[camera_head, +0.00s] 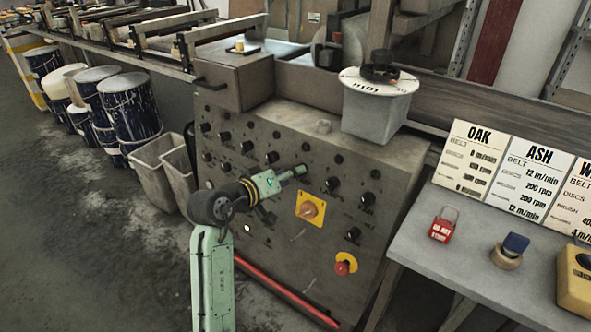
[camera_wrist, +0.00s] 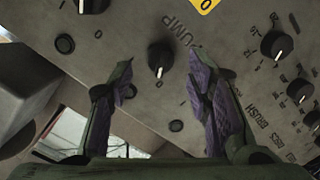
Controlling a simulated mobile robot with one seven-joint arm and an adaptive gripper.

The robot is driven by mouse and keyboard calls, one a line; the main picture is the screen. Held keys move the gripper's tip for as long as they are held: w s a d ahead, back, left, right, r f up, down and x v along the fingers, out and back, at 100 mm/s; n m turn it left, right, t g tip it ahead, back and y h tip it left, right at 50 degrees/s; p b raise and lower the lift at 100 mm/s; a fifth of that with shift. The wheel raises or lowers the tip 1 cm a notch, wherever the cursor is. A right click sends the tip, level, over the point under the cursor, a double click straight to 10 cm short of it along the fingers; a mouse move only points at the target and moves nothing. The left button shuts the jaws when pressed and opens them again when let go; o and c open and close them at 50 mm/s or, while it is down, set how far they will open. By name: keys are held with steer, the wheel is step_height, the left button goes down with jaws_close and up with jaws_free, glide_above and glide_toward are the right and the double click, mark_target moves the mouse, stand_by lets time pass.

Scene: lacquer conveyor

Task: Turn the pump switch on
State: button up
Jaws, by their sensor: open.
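The pump switch (camera_wrist: 160,55) is a black rotary knob beside the printed word PUMP in the wrist view. My gripper (camera_wrist: 160,78) is open, with one finger on each side of the knob in the picture. Nothing is held, and I cannot tell how far the fingertips are from the panel. In the head view, my gripper (camera_head: 300,170) is in front of the grey control panel (camera_head: 285,125). I cannot tell which knob there is the pump switch, and it may be hidden.
A yellow-plated rotary switch (camera_head: 311,208) and a red emergency button (camera_head: 345,264) sit low on the panel. Other black knobs (camera_head: 332,184) are close by. A table (camera_head: 455,265) at right holds a red padlock (camera_head: 441,228) and setting cards. Bins (camera_head: 160,172) stand left.

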steer(key=shift+x, duration=1.6)
steer(key=shift+a, duration=0.1)
jaws_close()
